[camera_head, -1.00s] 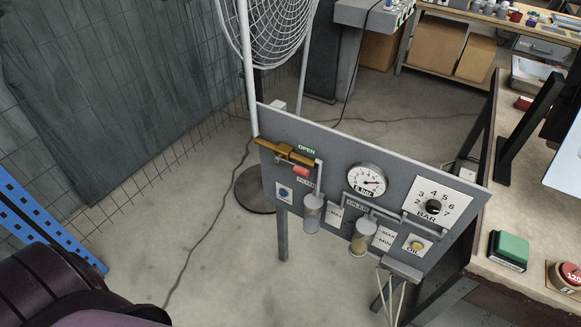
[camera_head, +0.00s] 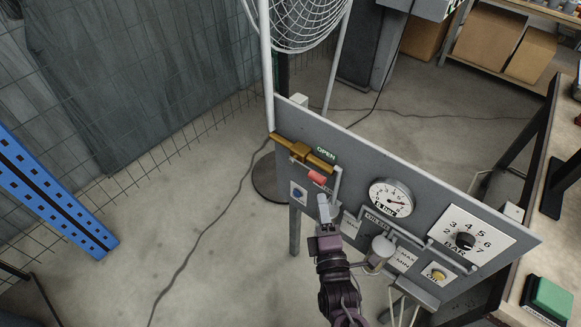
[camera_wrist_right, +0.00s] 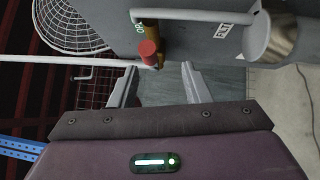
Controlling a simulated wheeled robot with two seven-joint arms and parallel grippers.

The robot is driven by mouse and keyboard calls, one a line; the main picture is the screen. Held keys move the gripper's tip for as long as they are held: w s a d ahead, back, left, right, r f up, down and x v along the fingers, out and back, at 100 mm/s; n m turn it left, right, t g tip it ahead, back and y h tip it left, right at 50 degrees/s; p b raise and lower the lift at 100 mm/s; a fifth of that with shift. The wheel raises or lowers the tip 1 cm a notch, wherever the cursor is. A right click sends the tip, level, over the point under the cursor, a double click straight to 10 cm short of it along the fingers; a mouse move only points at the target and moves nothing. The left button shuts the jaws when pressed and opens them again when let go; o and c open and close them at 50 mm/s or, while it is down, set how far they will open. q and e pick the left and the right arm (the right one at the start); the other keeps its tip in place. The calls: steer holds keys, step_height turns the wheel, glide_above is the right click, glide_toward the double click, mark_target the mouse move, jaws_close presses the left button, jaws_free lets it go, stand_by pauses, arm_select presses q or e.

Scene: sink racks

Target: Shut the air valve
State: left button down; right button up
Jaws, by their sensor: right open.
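The air valve is a brass body (camera_head: 301,152) with a red-ended lever (camera_head: 317,178) on the upper left of the grey panel (camera_head: 420,196). A green OPEN label (camera_head: 326,153) is beside it. My right gripper (camera_head: 324,203) is just below the lever, open and empty. In the right wrist view, the red lever end (camera_wrist_right: 148,49) stands ahead of the gap between the two fingers (camera_wrist_right: 160,84), with no clear contact. My right gripper hides the filter bowl in the head view; the bowl (camera_wrist_right: 270,38) shows in the wrist view. My left gripper is not in view.
A pressure gauge (camera_head: 391,197), a BAR dial (camera_head: 465,240) and a lubricator bowl (camera_head: 380,252) are on the panel, with pipes between them. A blue post (camera_head: 50,195) stands left. A workbench (camera_head: 560,225) is at right.

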mark_target(318, 180)
steer(key=x, duration=0.2)
steer(key=r+x, duration=0.1)
steer(key=x, duration=0.3)
steer(key=shift+w+a+r+p, duration=0.15)
steer(key=shift+w+r+p, duration=0.05)
steer(key=shift+r+p, duration=0.1)
steer(key=shift+w+a, duration=0.1)
steer(key=shift+w, duration=0.55)
jaws_close()
